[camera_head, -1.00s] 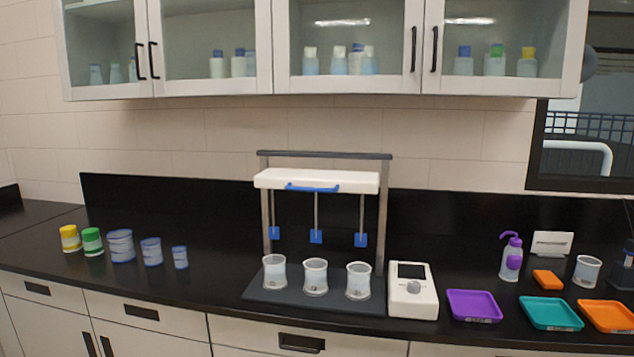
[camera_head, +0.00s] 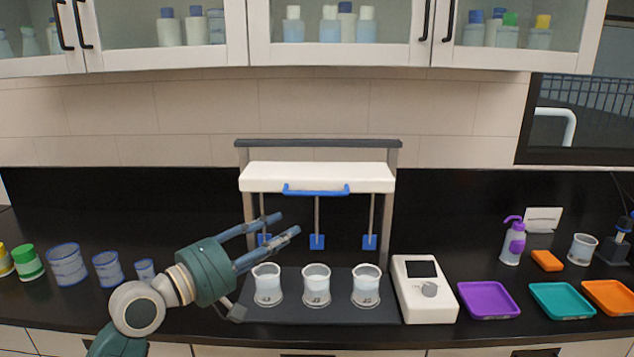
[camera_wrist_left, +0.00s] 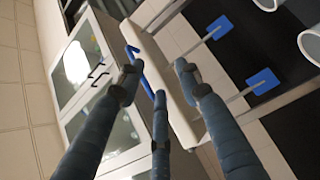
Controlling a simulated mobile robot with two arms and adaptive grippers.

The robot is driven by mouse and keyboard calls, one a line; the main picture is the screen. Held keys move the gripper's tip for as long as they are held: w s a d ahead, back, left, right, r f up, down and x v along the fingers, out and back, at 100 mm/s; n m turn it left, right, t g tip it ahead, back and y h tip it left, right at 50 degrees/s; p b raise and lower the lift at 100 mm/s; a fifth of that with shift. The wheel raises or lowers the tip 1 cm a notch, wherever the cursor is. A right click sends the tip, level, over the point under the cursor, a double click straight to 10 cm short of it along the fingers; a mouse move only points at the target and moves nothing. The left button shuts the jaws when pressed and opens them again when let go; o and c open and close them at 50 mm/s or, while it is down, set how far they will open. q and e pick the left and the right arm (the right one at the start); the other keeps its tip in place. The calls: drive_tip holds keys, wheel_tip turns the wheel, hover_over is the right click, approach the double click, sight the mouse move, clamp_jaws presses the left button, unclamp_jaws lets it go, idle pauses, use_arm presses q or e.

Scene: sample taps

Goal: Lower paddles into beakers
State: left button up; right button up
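The stirrer's white head (camera_head: 360,179) is raised on two grey posts, with a blue handle (camera_head: 316,190) along its front. Three blue paddles (camera_head: 317,242) hang on thin rods above three beakers (camera_head: 316,286); all paddles are clear of the beakers, the left one partly hidden by my fingers. My left gripper (camera_head: 288,223) is open and empty, below and left of the handle, in front of the left rod. In the left wrist view, the handle (camera_wrist_left: 139,66) shows between the spread fingers (camera_wrist_left: 157,82); contact is not visible. My right gripper is out of view.
A white control box (camera_head: 427,295) stands right of the dark base (camera_head: 290,312). Purple (camera_head: 488,300), teal (camera_head: 562,301) and orange trays lie further right. Jars and blue-rimmed containers (camera_head: 67,264) stand at left. Glass-door cabinets (camera_head: 340,60) hang above.

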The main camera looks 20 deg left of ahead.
use_arm(q)
drive_tip(key=h, duration=0.1)
approach(313, 193)
drive_tip(key=shift+p+x, duration=1.9)
drive_tip(key=shift+x, duration=3.55)
clamp_jaws()
